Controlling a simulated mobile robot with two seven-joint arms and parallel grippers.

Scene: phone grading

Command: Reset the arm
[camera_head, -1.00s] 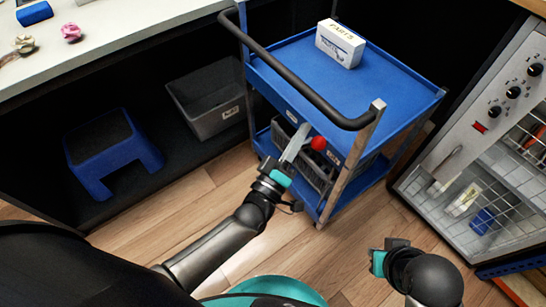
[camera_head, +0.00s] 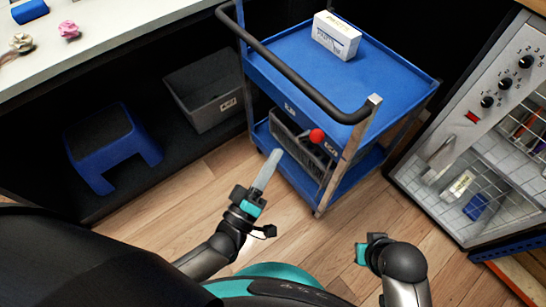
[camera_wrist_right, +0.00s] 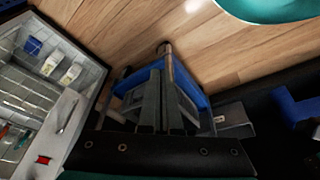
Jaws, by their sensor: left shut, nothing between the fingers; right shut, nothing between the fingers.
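My left gripper (camera_head: 267,168) is in the head view, in front of the cart's lower shelf. In the right wrist view my right gripper (camera_wrist_right: 162,90) shows as dark fingers side by side, shut with nothing held, in front of the blue cart.
A blue cart (camera_head: 400,85) with a dark handle carries a white box (camera_head: 336,36) on top. A grey crate with a red round thing (camera_head: 317,135) is below. A blue stool (camera_head: 110,145), a grey bin (camera_head: 207,95) and a glass-fronted cabinet (camera_head: 490,150) stand around. The floor between is clear.

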